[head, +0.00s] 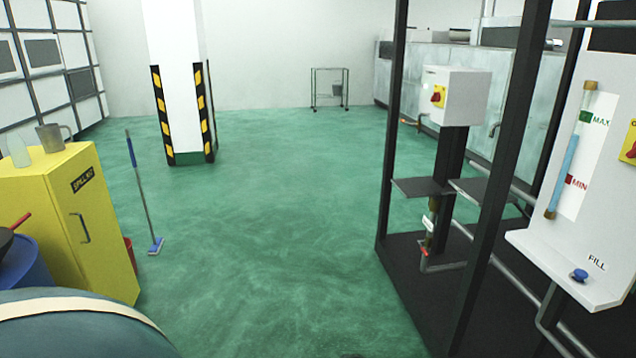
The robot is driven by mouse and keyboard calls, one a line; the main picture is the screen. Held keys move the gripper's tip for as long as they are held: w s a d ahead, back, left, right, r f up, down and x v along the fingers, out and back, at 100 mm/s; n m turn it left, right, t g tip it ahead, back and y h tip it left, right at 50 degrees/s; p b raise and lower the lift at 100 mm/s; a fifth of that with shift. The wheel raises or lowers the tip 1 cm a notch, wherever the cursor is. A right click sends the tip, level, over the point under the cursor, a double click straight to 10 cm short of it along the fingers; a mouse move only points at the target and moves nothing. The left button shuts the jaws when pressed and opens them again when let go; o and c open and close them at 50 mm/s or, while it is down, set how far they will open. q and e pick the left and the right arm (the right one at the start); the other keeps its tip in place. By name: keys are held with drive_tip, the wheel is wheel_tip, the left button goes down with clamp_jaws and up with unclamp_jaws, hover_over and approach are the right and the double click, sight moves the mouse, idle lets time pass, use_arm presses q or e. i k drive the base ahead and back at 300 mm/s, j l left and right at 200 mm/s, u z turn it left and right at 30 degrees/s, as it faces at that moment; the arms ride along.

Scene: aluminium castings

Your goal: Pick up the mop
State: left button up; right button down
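The mop (142,192) stands on the green floor at the left, just right of the yellow spill kit cabinet. Its thin pole leans a little, with a blue grip at the top and a small blue-and-white head on the floor. The pole's upper part is clear of the cabinet in the picture; I cannot tell what it rests against. Neither of my grippers shows in the head view.
The yellow cabinet (95,235) carries a grey jug (54,137). A blue drum (30,268) and a red bucket (130,254), partly hidden, are near it. A white pillar (180,70) stands behind. A black-framed rig (388,130) fills the right. The middle floor (270,230) is clear.

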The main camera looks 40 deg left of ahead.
sight(156, 246)
drive_tip(key=u, duration=2.35)
